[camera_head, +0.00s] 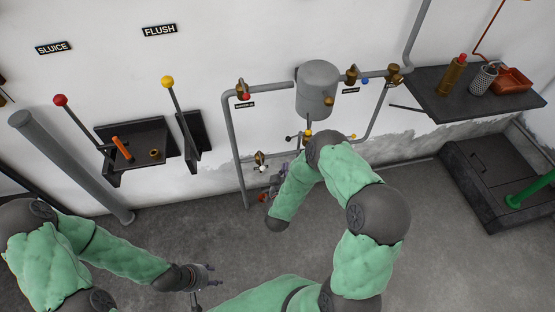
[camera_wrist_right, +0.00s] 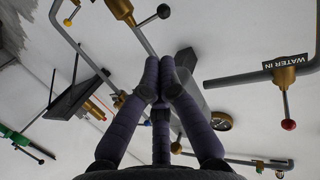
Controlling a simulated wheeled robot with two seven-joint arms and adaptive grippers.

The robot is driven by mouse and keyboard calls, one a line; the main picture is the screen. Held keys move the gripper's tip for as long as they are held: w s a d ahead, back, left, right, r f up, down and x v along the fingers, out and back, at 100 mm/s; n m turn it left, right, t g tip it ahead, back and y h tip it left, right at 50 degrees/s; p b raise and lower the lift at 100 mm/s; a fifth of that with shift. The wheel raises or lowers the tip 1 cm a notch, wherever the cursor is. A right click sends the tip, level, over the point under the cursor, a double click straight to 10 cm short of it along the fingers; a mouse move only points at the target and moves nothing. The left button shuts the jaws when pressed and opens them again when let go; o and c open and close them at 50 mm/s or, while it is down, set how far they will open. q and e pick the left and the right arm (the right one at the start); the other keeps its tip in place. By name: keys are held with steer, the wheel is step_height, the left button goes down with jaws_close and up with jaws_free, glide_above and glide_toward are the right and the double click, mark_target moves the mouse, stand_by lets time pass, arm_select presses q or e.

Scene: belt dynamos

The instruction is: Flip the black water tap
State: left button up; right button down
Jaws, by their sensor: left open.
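A small dark ball-ended lever (camera_head: 288,139) shows below the grey tank in the head view. I cannot tell whether these are the same black tap. My right gripper (camera_head: 283,165) is below and left of the tank, partly hidden by my arm. In the wrist view its fingertips (camera_wrist_right: 160,62) are close together, with no object visibly held. My left gripper (camera_head: 206,275) is open and empty above the floor, far from the taps.
The grey tank (camera_head: 317,88) hangs among wall pipes. A red-ball tap (camera_head: 241,90) is left of it and a blue-ball tap (camera_head: 353,75) right. Dark shelves (camera_head: 145,130) with lever handles are at left. A wide shelf (camera_head: 430,95) holds items at right.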

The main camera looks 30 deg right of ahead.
steer(key=b+x, duration=0.4)
steer(key=x, duration=0.9)
steer(key=shift+w+d, duration=0.2)
steer(key=shift+w, duration=0.05)
steer(key=shift+f, duration=0.1)
steer(key=w+b, duration=0.1)
steer(key=w, duration=0.2)
steer(key=shift+w+a+b, duration=0.15)
steer(key=shift+a+b, duration=0.2)
steer(key=shift+b, duration=0.05)
